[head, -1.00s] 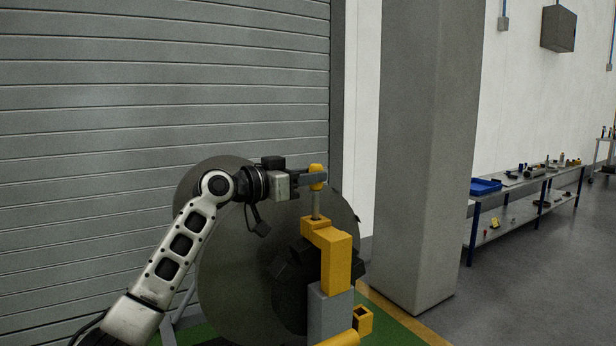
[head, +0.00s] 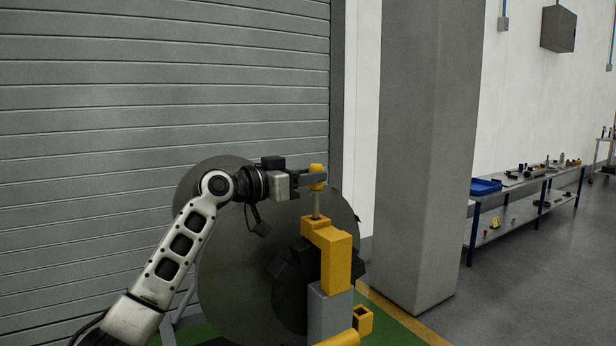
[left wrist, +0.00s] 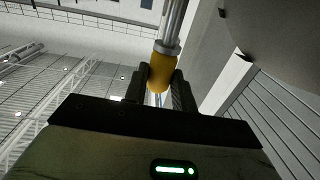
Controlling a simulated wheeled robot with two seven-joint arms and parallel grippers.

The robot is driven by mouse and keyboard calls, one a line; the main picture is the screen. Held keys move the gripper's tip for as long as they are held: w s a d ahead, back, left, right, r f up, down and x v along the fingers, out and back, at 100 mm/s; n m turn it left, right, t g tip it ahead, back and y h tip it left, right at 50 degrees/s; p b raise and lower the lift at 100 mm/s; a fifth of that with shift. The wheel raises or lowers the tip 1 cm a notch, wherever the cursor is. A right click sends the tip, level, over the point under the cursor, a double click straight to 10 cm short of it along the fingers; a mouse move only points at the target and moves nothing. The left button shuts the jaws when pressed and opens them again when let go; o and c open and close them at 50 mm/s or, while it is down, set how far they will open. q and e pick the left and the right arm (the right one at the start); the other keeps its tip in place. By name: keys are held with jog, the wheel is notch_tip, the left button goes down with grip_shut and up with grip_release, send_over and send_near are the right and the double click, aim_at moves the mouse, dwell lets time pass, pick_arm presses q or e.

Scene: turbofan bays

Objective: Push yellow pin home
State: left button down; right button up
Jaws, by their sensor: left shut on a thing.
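The yellow pin head (head: 316,171) stands upright above the yellow bracket (head: 338,255), with its grey metal shank (head: 316,204) running down to the bracket's top. A length of shank shows between head and bracket. My left gripper (head: 314,179) reaches in from the left and is shut on the yellow head. The left wrist view also shows the yellow head (left wrist: 160,72) between the two dark fingers, with the silver shank (left wrist: 170,30) beyond it. How deep the shank sits inside the bracket is hidden. My right gripper is not in view.
A large dark disc (head: 235,265) stands behind the bracket and my left arm. A grey post (head: 330,312) carries the bracket. A concrete column (head: 425,150) rises to the right. A bench with a blue tray (head: 485,186) stands farther right, with clear floor before it.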

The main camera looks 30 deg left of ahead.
aim_at(308, 220)
pick_arm(q)
jog(key=shift+f+b, duration=2.2)
jog(key=shift+f, duration=0.55)
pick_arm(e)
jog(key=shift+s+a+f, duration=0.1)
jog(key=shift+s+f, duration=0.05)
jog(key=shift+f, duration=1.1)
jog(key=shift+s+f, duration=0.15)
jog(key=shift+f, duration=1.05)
pick_arm(q)
jog(key=c, duration=1.1)
grip_release()
jog(key=shift+o, duration=0.2)
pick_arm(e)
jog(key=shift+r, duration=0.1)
pick_arm(q)
jog(key=b+v, duration=0.4)
jog(key=v, duration=1.2)
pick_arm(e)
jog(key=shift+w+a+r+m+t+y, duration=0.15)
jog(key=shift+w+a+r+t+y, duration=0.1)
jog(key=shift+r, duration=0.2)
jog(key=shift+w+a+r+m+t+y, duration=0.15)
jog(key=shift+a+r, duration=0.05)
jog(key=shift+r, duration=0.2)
